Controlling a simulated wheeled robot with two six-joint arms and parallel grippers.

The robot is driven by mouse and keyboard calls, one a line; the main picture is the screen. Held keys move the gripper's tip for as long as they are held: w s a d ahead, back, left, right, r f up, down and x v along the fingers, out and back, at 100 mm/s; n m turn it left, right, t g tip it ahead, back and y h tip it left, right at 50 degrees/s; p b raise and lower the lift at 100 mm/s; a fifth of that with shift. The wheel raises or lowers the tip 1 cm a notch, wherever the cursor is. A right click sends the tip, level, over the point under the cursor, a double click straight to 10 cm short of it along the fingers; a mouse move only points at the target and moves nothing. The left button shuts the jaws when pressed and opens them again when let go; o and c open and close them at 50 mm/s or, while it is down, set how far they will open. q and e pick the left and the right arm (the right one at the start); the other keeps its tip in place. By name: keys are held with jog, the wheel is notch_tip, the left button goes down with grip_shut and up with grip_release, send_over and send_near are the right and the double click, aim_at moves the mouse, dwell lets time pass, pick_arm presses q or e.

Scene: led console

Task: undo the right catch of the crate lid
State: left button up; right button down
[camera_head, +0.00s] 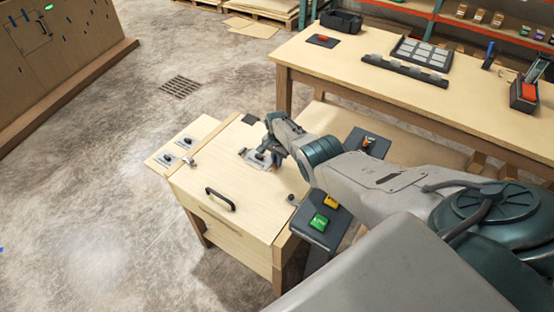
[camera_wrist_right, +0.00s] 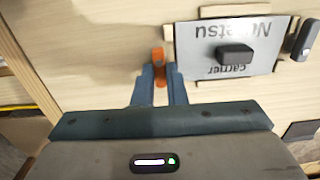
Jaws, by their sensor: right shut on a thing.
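The wooden crate (camera_head: 215,250) stands in the middle of the head view, with a pale lid (camera_head: 262,207) and a black handle (camera_head: 220,199) near its front edge. My right gripper (camera_head: 274,163) is over the lid's far part. In the right wrist view my right gripper (camera_wrist_right: 159,88) is shut on a small orange catch (camera_wrist_right: 158,55) at the lid surface. The catch's lower part is hidden between the fingers. A grey label plate (camera_wrist_right: 197,60) with a black knob (camera_wrist_right: 235,54) lies beside it. My left gripper is not in view.
A dark panel with a green button (camera_head: 319,222) and a yellow button (camera_head: 331,201) stands right of the crate. A side board (camera_head: 200,130) with metal fittings adjoins its left. A long workbench (camera_head: 330,68) stands behind.

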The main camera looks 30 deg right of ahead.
jog(key=c, duration=1.5)
grip_release()
jog(key=shift+o, duration=0.2)
jog(key=shift+r+p, duration=0.35)
jog(key=shift+r, duration=0.05)
notch_tip(320, 180, up, 3)
jog(key=shift+f+p, duration=0.2)
jog(key=shift+p, duration=0.75)
notch_tip(320, 180, up, 7)
jog(key=shift+r+p, duration=0.15)
jog(key=shift+p, duration=0.25)
